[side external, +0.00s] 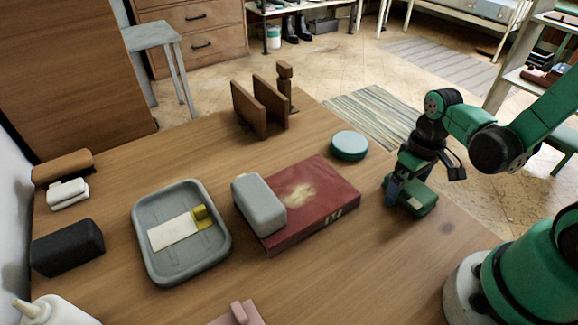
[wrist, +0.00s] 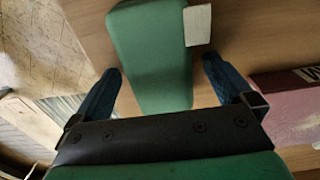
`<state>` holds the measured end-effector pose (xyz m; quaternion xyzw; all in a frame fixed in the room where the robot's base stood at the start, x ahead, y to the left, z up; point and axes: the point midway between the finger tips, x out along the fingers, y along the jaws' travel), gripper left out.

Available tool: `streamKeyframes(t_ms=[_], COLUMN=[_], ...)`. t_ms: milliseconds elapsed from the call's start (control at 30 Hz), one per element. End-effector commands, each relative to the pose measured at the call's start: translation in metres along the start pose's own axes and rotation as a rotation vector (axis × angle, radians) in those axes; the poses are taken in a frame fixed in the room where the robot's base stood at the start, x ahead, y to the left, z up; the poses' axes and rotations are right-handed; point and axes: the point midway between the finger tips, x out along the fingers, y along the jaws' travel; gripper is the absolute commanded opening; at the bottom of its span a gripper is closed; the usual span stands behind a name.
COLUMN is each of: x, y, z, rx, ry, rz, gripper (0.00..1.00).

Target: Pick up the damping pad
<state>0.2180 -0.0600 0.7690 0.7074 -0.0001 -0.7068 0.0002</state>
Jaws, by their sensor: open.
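A green block (side external: 421,201) with rounded edges lies at the right edge of the table; it may be the damping pad, though I cannot be sure. In the wrist view the green block (wrist: 150,50) has a cream piece (wrist: 198,25) at its upper right. My gripper (side external: 398,186) is low at the block, pointing down. In the wrist view my gripper (wrist: 161,70) is open, with one blue finger on each side of the block's lower part. No grip on it shows. I cannot tell whether the fingers touch it.
A dark red book (side external: 325,198) lies left of the block, with a grey rounded box (side external: 259,202) on it. A teal round disc (side external: 349,145) is behind the book. A grey tray (side external: 181,267) holds a white card and a yellow item. Wooden bookends (side external: 249,108) stand at the back.

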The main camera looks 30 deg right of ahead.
Motion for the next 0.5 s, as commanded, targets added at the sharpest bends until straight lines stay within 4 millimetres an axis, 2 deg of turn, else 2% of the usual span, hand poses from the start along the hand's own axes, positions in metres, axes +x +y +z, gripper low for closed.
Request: streamKeyframes(t_ms=[167, 433, 467, 500], x=[-0.0001, -0.0002, -0.0002, -0.0002], y=[0.0000, 0.0000, 0.0000, 0.0000], z=[0.0000, 0.0000, 0.0000, 0.0000], rx=[0.000, 0.000, 0.000, 0.000], ry=[0.000, 0.000, 0.000, 0.000], rz=[0.000, 0.000, 0.000, 0.000], gripper=[1.00, 0.23, 0.15, 0.15])
